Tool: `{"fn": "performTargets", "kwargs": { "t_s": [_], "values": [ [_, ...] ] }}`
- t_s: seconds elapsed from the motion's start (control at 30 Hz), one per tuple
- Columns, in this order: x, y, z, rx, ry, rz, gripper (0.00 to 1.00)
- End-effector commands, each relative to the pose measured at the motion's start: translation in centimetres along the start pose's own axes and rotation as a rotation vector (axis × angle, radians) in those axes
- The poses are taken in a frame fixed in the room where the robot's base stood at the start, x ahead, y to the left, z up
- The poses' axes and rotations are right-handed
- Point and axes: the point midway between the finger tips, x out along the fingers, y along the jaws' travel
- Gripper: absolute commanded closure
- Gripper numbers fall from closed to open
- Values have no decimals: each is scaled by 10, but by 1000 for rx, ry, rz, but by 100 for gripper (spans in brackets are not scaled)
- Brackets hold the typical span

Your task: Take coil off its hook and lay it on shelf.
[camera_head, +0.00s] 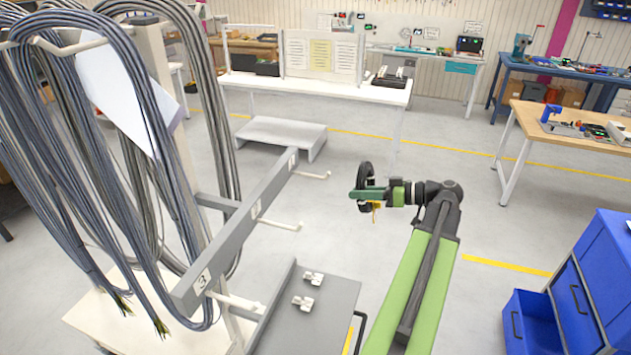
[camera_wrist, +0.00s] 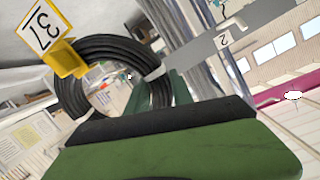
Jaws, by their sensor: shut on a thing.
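My gripper (camera_head: 370,193) is shut on a black coil (camera_head: 366,172), held in the air right of the hook rail. The wrist view shows the coil (camera_wrist: 112,48) as a ring of several turns with a yellow tag (camera_wrist: 47,29) reading 37. The grey rail (camera_head: 240,228) carries white hooks, among them one far (camera_head: 312,175), one middle (camera_head: 282,224) and one near (camera_head: 238,302). In the head view the coil is apart from these hooks. A grey shelf-like surface (camera_head: 325,325) lies low at front.
Two small white clips (camera_head: 303,303) sit on that grey surface. Thick grey cable bundles (camera_head: 75,130) hang at left. A low grey platform (camera_head: 285,132) stands behind the rail. A blue drawer cabinet (camera_head: 600,265) is at right, one drawer out. The floor behind my gripper is open.

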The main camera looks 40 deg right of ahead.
Motion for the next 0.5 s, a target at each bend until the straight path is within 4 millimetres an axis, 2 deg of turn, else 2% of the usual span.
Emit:
{"fn": "performTargets", "kwargs": {
  "t_s": [0.03, 0.5],
  "values": [
    [-2, -3, -8, -1, -23, 8, 100],
    [-11, -2, -4, -1, -279, 100, 100]
  ]
}}
